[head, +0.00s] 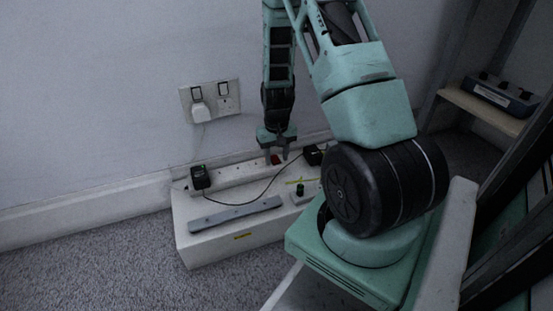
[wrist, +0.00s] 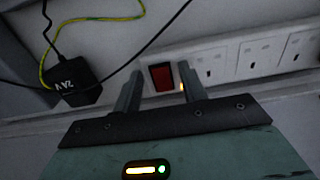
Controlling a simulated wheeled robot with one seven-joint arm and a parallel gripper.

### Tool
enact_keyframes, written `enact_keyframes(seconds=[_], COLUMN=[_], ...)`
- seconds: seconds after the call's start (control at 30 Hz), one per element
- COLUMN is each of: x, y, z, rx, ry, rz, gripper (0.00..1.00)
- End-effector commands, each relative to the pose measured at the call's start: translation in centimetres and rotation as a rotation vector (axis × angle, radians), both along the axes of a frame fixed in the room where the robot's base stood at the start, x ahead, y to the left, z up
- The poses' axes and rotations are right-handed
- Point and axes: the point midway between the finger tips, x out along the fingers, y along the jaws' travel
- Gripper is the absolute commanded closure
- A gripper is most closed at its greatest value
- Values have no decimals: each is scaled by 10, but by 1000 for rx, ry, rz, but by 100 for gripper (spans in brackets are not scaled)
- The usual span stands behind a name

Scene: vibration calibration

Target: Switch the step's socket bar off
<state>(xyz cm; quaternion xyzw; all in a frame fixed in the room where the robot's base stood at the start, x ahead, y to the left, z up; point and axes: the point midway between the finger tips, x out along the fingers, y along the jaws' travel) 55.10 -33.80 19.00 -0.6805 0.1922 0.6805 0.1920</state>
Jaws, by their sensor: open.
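The white socket bar (head: 232,174) lies along the back of the white step (head: 200,243), against the wall. Its red rocker switch (head: 275,159) is near the bar's right part; it also shows in the wrist view (wrist: 161,77), dark red, with a small amber light (wrist: 182,86) beside it. My gripper (head: 277,157) points down over the bar at the switch. In the wrist view my gripper (wrist: 160,74) is open and empty, with a finger on either side of the switch. I cannot tell whether the fingers touch the bar.
Black adapters (head: 200,178) (head: 312,155) sit at both ends of the bar, with a black cable across the step. A wall socket (head: 228,97) holds a white plug. Shelving stands right.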

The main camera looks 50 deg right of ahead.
Motion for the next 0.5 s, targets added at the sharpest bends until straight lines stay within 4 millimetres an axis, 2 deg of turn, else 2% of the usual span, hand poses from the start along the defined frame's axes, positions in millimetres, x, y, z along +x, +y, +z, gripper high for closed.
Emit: enact_keyframes(seconds=[0.2,0.23,0.37,0.5], x=[0,0,0,0], y=[0,0,0,0], z=[0,0,0,1], rx=[0,0,0,1], ry=[0,0,0,1], rz=[0,0,0,0], gripper=[58,64,100,100])
